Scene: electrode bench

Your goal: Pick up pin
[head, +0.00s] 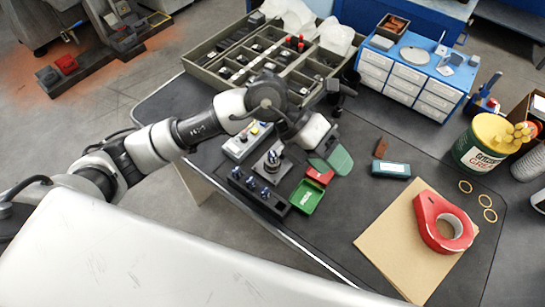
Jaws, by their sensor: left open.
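Small metallic pins with blue-tinted tops stand in a dark block (278,205) on the bench. A similar metallic piece (272,158) stands upright on a square grey base (271,168) just behind the block. I cannot tell which one is the pin of the task. My left arm reaches in from the left over the bench. My left gripper (341,91) is beyond and to the right of these pieces, near the divided tray. It is open, and I see nothing between its fingers. My right gripper is not in view.
A divided tray (222,70) lies behind the arm. A grey button box (240,147), a green bin (306,196) and a red bin (320,175) stand close to the pin block. A red tape dispenser (428,214) lies on cardboard (378,240) at right. A blue drawer cabinet (412,73) stands behind.

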